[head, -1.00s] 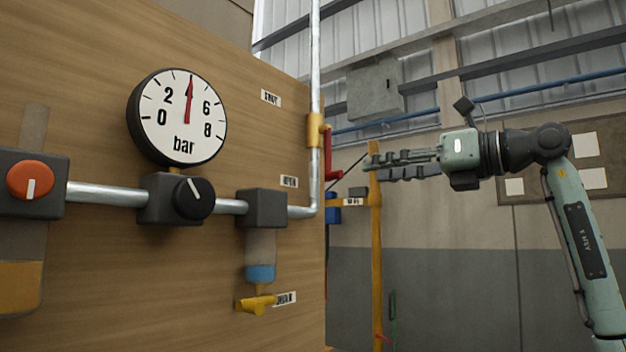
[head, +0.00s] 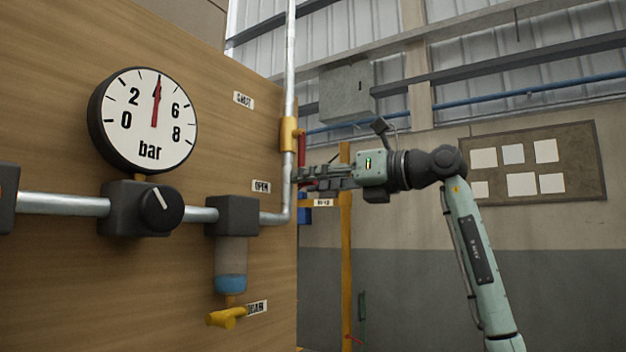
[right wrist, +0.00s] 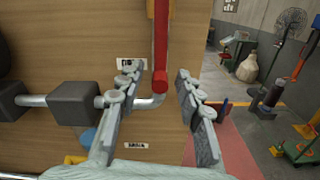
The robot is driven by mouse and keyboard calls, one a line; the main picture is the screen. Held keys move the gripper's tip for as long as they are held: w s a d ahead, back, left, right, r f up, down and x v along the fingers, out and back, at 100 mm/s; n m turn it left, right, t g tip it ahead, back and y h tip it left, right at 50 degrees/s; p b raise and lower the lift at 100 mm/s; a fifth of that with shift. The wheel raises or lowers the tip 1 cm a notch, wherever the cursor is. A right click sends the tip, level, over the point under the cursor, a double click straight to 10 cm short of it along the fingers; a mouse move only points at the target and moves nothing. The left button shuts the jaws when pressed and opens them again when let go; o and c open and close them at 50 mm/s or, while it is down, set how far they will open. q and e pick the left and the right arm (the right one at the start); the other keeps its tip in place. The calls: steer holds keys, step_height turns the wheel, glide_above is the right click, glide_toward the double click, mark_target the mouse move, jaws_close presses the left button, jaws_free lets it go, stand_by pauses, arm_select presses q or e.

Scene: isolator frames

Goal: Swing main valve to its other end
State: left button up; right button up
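The main valve has a yellow body (head: 289,134) on the vertical pipe at the right edge of the wooden panel. Its red lever (right wrist: 160,45) hangs down, its lower end near the height of the OPEN label (head: 261,186). The SHUT label (head: 243,100) is higher up. My right gripper (head: 297,177) is at the lever and partly hides it in the head view. In the right wrist view the right gripper (right wrist: 157,80) is open, with the lever's end between its fingers and gaps on both sides. My left gripper is not in view.
The panel also carries a pressure gauge (head: 150,120) reading about 4 bar, a black knob (head: 161,208) and a yellow drain tap (head: 226,317). A yellow post (head: 346,250) stands behind my right gripper. A fan and other items stand on the floor at right in the wrist view.

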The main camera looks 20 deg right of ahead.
jaws_close()
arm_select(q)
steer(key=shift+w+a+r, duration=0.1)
